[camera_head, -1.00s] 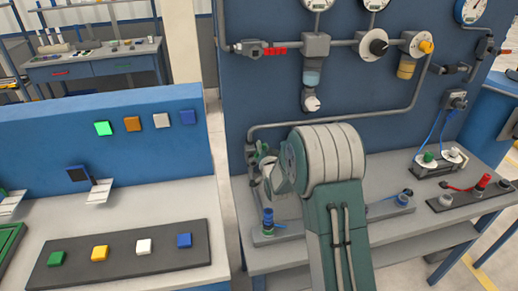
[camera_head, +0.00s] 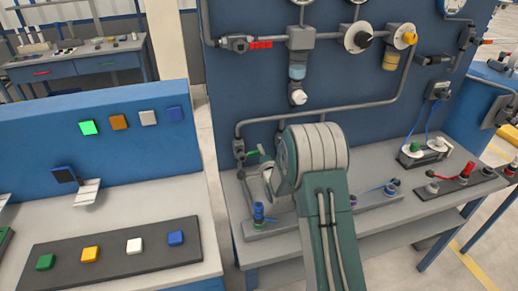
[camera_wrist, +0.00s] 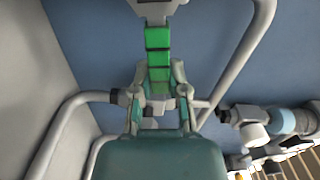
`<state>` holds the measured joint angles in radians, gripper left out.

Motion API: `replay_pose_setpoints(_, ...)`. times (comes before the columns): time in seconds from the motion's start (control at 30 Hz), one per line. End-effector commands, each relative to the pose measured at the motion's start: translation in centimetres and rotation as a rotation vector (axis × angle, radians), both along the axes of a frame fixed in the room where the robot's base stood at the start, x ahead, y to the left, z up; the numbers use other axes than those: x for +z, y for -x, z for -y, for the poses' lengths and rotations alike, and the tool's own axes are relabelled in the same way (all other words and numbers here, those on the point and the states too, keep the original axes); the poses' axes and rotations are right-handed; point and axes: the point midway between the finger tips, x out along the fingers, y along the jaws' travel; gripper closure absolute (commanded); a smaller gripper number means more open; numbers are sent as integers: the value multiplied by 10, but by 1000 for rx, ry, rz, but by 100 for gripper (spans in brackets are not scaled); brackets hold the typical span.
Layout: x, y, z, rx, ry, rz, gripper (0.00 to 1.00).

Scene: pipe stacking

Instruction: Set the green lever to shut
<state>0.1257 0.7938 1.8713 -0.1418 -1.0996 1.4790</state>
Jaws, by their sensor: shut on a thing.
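The green lever (camera_wrist: 158,57) runs down the middle of the wrist view as a banded green handle below a grey fitting. My gripper (camera_wrist: 160,90) has its two fingers on either side of the lever's lower end and is shut on it. In the head view, a small green part of the lever (camera_head: 252,154) shows beside my gripper (camera_head: 264,168), near a grey pipe at the panel's lower left. My arm's wrist hides most of the gripper and the pipe fitting there.
Grey pipes (camera_head: 330,113) run across the blue panel around the gripper. A low block with a blue valve (camera_head: 258,212) stands on the bench just below. To the right are a red-handled valve (camera_head: 467,170) and a green-topped fitting (camera_head: 415,147).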

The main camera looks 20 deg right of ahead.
Motion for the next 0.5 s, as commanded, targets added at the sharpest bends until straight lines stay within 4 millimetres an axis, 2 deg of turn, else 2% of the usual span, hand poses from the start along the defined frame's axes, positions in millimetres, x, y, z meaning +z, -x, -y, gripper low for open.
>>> replay_pose_setpoints(0.2,-10,0,2,-4,-108,-5,100)
replay_pose_setpoints(0.5,-14,0,3,-4,-169,-6,100)
